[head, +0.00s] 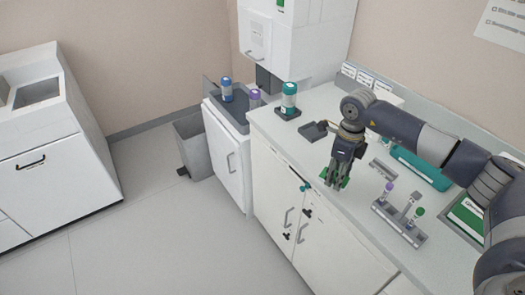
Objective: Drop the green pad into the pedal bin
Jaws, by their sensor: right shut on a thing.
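The green pad (345,183) shows as green edges on both sides of my right gripper's fingertips. My right gripper (337,176) is shut on it, pointing down over the front part of the counter; whether the pad is clear of the counter top I cannot tell. The fingers hide most of the pad. A grey bin with a dark pedal at its foot, the pedal bin (195,150), stands on the floor to the left, beside the white cabinet. My left gripper is not in view.
On the counter (286,133) are a teal bottle (289,97) on a dark base, a dark tray-like piece (313,131), a teal tray (420,167) and a rack (400,222) with capped tubes. Blue (227,90) and purple (254,98) containers stand further left. The floor (150,225) is clear.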

